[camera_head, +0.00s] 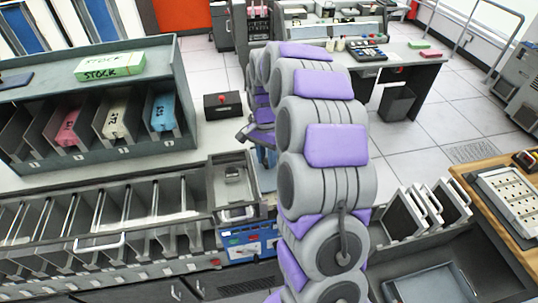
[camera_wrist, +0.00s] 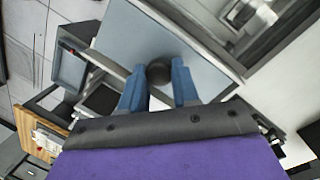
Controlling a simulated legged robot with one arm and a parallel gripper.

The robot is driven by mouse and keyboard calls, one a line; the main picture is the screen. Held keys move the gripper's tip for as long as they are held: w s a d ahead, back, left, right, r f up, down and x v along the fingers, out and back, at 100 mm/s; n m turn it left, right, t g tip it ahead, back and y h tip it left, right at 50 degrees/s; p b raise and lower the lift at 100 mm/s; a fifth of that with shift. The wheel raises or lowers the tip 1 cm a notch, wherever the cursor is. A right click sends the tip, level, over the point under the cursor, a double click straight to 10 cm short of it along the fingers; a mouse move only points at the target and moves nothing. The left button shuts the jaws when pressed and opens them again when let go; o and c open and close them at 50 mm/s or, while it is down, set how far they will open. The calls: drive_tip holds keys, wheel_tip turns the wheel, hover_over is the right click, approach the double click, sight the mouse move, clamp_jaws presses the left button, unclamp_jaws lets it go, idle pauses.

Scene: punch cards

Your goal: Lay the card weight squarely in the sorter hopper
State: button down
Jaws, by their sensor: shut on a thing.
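In the wrist view my gripper (camera_wrist: 160,86) has its two blue fingers shut on a dark round knob, which I take to be the top of the card weight (camera_wrist: 158,72). A flat blue-grey surface (camera_wrist: 135,35) spreads behind the knob; I cannot tell whether it belongs to the weight. In the head view my gripper (camera_head: 266,156) is partly hidden by my arm, just right of the grey sorter hopper (camera_head: 236,213) at the right end of the sorter. The weight is not clear there. A small grey metal part shows inside the hopper.
The sorter's row of pockets (camera_head: 100,240) runs left of the hopper. A card rack (camera_head: 90,70) stands behind it, with a green stock box (camera_head: 110,65) on top. A black box with a red button (camera_head: 222,105) is beyond the hopper.

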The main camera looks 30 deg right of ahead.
drive_tip(key=shift+d, duration=0.4)
idle(0.5)
drive_tip(key=shift+f, duration=0.15)
idle(0.4)
drive_tip(key=shift+f, duration=3.05)
drive_tip(key=c, duration=0.8)
unclamp_jaws()
drive_tip(key=shift+o, duration=0.2)
drive_tip(key=w+d+r+p, duration=0.1)
drive_tip(key=w+r, duration=0.2)
drive_tip(key=r, duration=1.4)
drive_tip(key=shift+p, duration=0.4)
